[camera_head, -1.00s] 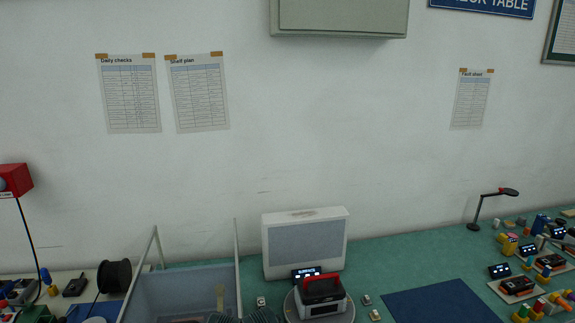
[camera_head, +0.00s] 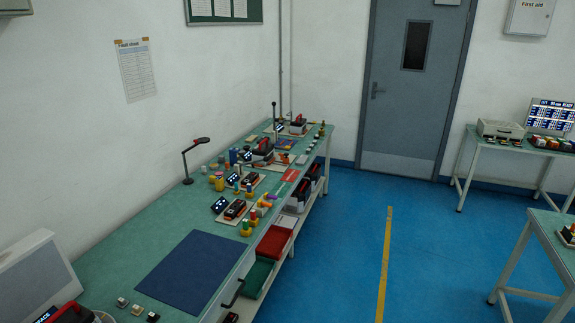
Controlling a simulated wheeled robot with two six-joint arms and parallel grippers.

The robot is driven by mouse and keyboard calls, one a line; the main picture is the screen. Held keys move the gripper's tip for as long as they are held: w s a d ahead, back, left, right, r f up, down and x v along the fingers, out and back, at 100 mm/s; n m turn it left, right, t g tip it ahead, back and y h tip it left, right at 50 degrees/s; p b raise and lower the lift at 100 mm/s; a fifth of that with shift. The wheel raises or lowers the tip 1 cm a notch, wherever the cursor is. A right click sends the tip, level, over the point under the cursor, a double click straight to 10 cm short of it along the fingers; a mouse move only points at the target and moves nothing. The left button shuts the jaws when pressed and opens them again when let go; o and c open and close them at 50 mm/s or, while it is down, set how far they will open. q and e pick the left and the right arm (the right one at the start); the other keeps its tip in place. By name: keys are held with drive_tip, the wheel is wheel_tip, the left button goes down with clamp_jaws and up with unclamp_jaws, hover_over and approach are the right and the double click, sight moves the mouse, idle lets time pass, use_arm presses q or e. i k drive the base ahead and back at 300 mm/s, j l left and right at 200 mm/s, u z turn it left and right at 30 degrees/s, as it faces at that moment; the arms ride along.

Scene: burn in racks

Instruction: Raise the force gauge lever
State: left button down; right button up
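I cannot make out the force gauge lever for certain. A thin dark upright rod (camera_head: 274,118) with a knob on top stands toward the far end of the green-topped bench (camera_head: 120,238). It may be a lever or a post; it is too small to tell. Near it are a dark device with a red handle (camera_head: 263,149) and another red-topped device (camera_head: 298,121). Neither of my grippers is in view.
A dark blue mat (camera_head: 190,270) lies on the near bench. A black desk lamp (camera_head: 188,160) stands by the wall. Red bin (camera_head: 273,243) and green bin (camera_head: 253,276) sit below the bench edge. The blue floor (camera_head: 350,240) right of the bench is clear toward the door (camera_head: 413,90).

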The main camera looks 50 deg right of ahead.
sight(266, 159)
drive_tip(key=l+z, duration=0.35)
drive_tip(key=i+l+z, duration=0.1)
drive_tip(key=l+z, duration=0.3)
drive_tip(key=l, duration=0.15)
drive_tip(key=i+l, duration=0.1)
drive_tip(key=l, duration=0.3)
drive_tip(key=i+l+z, duration=0.1)
drive_tip(key=l, duration=0.25)
drive_tip(key=i+l, duration=0.15)
drive_tip(key=l, duration=0.25)
drive_tip(key=i+l+z, duration=0.1)
drive_tip(key=l, duration=0.25)
drive_tip(key=i+l, duration=0.15)
drive_tip(key=l, duration=0.25)
